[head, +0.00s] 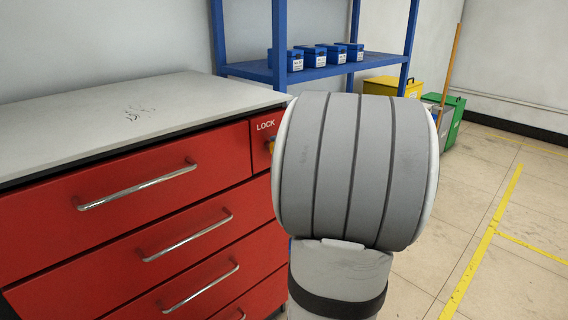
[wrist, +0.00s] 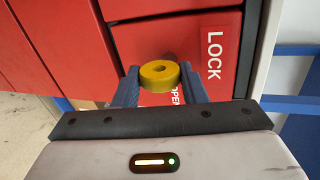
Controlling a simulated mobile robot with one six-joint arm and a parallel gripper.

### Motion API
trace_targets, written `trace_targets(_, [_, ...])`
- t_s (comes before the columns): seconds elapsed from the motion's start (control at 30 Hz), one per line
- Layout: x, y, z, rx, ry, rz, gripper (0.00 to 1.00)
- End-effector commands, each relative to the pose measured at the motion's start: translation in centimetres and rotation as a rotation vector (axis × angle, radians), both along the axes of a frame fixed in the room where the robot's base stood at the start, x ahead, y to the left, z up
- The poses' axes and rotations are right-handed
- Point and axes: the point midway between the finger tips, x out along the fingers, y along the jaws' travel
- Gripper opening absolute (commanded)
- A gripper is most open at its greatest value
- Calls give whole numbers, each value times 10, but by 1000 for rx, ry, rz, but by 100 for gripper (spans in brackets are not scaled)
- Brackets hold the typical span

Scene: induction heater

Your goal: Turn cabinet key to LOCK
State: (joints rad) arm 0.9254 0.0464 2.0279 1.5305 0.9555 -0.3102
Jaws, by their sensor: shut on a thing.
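The red cabinet (head: 45,210) stands at the left in the head view, with a white LOCK label (head: 265,126) on its upper right panel. In the wrist view the yellow round key (wrist: 160,84) sits between the two blue-grey fingers of my gripper (wrist: 160,70), which is shut on it. The LOCK label (wrist: 214,54) is to the right of the key, and a partly hidden OPEN label (wrist: 177,96) is just below it. The key's exact turn angle is hard to tell. In the head view my arm hides the gripper and most of the key area.
Drawers with metal handles (head: 138,187) run down the cabinet front. A blue shelf rack (head: 345,65) with several small blue boxes stands behind. Yellow and green bins (head: 444,122) stand farther back. The floor at the right is clear.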

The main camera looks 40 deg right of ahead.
Motion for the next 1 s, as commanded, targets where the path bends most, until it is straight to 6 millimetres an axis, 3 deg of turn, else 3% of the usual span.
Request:
trace_targets(0.3, [0,1,1,-95,-10,1,15])
trace_targets(0.77, [1,1,2,-106,-10,2,15])
trace_targets(0.8, [1,1,2,-106,-10,2,40])
trace_targets(1.0, [1,1,1,-105,-9,3,56])
